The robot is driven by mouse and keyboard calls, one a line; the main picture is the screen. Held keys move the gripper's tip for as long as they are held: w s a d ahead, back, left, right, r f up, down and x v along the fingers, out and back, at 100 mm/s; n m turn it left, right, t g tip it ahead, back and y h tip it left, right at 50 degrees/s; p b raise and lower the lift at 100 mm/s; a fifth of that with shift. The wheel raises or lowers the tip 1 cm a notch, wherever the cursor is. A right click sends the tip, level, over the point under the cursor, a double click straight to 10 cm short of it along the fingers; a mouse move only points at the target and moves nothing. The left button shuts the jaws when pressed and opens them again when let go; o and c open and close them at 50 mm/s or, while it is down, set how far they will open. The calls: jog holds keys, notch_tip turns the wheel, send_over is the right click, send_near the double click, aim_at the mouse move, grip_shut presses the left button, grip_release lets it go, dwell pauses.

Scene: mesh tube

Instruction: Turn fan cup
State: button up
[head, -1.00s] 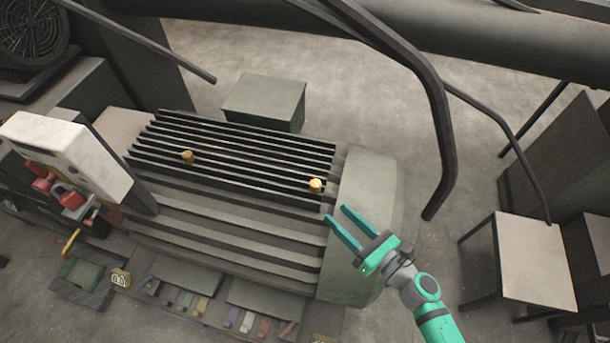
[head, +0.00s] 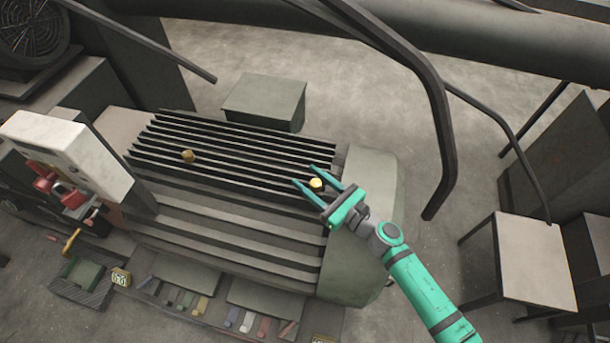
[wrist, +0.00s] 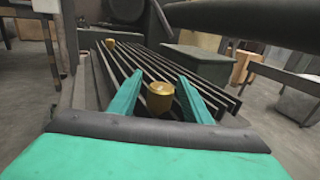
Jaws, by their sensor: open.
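The ribbed grey motor housing (head: 220,235) has a smooth rounded end, the fan cup (head: 362,230), on its right. A small gold knob (head: 317,183) sits on the ribs near the cup. A second gold knob (head: 188,156) sits farther left. My gripper (head: 303,174) is open and empty, its green fingers reaching over the ribs. The near knob lies between the fingers in the head view. In the wrist view this knob (wrist: 160,98) stands between the two open fingers, apart from both, and the far knob (wrist: 110,43) shows at upper left.
A white control box (head: 65,150) with red parts stands at the left. A dark bent pipe (head: 435,120) hangs right of the motor. A grey block (head: 265,100) stands behind it, and a stool (head: 535,262) stands at right.

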jog(key=shift+x, duration=1.05)
jog(key=c, duration=1)
jog(key=shift+c, duration=0.2)
